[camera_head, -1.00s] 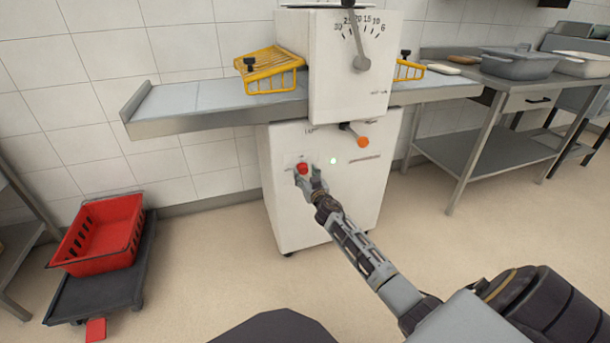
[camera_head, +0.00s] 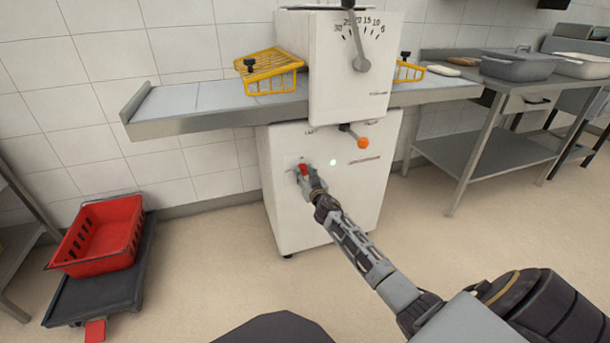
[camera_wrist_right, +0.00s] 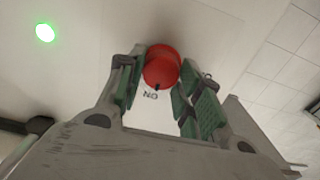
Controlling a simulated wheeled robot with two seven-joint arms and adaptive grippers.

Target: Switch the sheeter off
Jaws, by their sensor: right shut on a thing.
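The sheeter (camera_head: 325,200) is a white machine with a steel table across it. Its red knob (camera_head: 304,168) sits on the lower front panel at the left. My right gripper (camera_head: 307,175) is at the panel, shut on the red knob, which shows between the green-padded fingers (camera_wrist_right: 158,98) in the right wrist view. The knob (camera_wrist_right: 162,66) has a small dark mark on its lower edge, close to the printed word ON. A green lamp (camera_head: 333,161) is lit on the panel; it also glows in the right wrist view (camera_wrist_right: 45,32). My left gripper is not in view.
An orange-tipped lever (camera_head: 362,142) sticks out above the panel. Yellow guards (camera_head: 270,72) stand on the sheeter's table. A red crate (camera_head: 100,235) rests on a dark dolly (camera_head: 120,290) at the left. A steel table (camera_head: 480,150) with grey tubs stands at the right.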

